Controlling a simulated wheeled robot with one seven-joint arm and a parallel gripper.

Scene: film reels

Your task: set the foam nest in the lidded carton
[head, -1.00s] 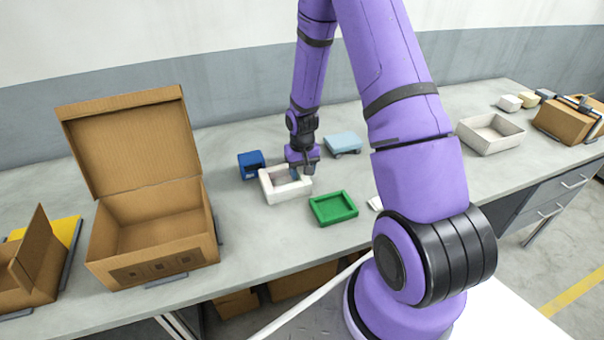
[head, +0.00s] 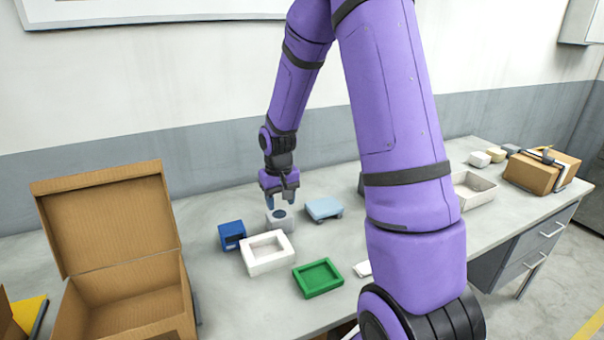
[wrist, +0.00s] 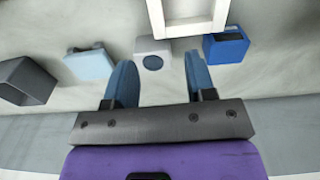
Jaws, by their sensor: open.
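The foam nest (head: 267,252), a white rectangular frame with a hollow middle, sits on the bench. Its near part shows at the top of the wrist view (wrist: 190,28). The lidded carton (head: 125,295) stands at the left, brown, its lid (head: 108,220) raised and its inside empty where I can see. My gripper (head: 283,203) is open and empty, behind the nest and apart from it, above a small grey block with a dark round spot (head: 280,219). In the wrist view its two blue fingers (wrist: 161,84) are spread, with that block (wrist: 152,47) showing between them.
A blue box (head: 232,236) stands close left of the nest, a green tray (head: 318,278) to its front right. A light blue block (head: 323,208) is right of my gripper. A white bin (head: 474,190) and a brown box (head: 540,172) stand farther right.

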